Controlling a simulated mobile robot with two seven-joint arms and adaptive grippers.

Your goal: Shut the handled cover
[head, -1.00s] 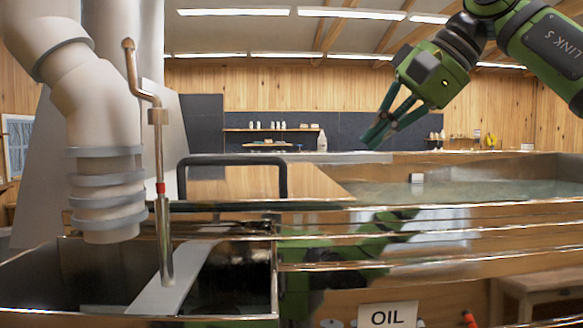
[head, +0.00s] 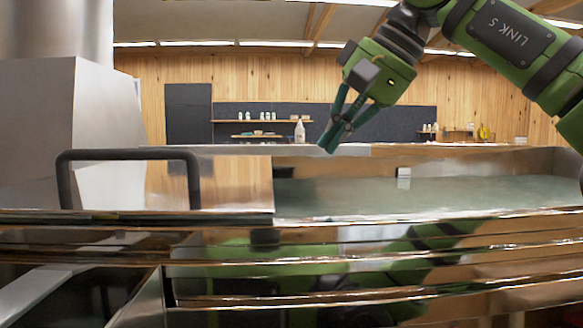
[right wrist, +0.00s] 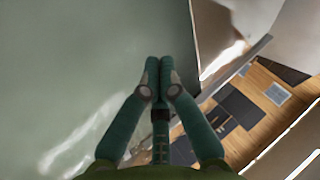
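The handled cover is a flat, shiny metal sheet (head: 235,190) at the left of the head view, with a black bar handle (head: 128,155) standing up from it. It lies on the evaporator, and to its right the pan (head: 430,190) is uncovered, with grey-green liquid showing. My right gripper (head: 328,146) is up and to the right of the handle, pointing down and left, apart from it and empty. In the right wrist view its fingertips (right wrist: 160,62) are together, above the liquid, with a metal edge (right wrist: 194,45) just right of them. My left gripper is not in view.
The pan's metal front rims (head: 400,236) run across the head view and mirror my green arm. A dark open compartment (head: 85,295) is at lower left. A grey metal housing (head: 85,115) stands behind the handle. The air between handle and right gripper is clear.

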